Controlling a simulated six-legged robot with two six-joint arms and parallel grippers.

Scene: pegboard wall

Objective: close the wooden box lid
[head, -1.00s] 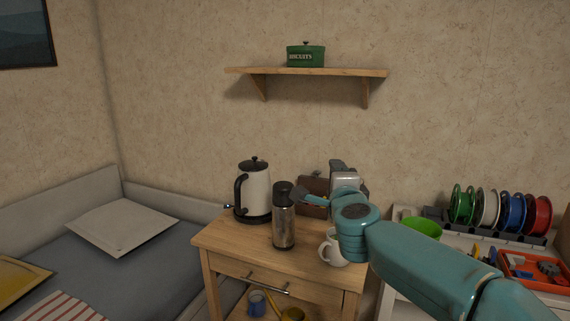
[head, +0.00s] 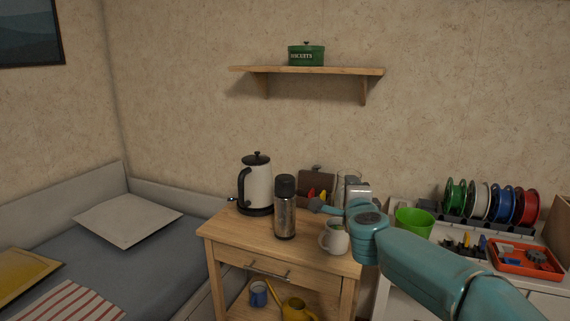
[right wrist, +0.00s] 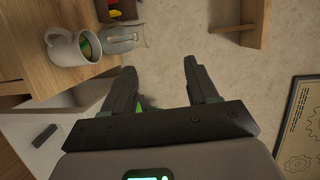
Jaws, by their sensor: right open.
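A dark brown wooden box (head: 305,190) stands at the back of the wooden cabinet, behind the steel flask. Its lid (head: 318,180) stands up, open, towards the wall, with red and yellow things in front of it. In the right wrist view only part of the box (right wrist: 127,9) shows at the top edge. My right gripper (right wrist: 160,72) is open and empty, with its dark fingers apart and clear of the box. My left gripper is out of view.
A steel flask (head: 285,210), a white kettle (head: 257,187), a mug (head: 335,240) and a glass jug (right wrist: 124,39) crowd the cabinet top (head: 235,226). A green cup (head: 414,222) and spools stand right. A shelf (head: 300,71) hangs above.

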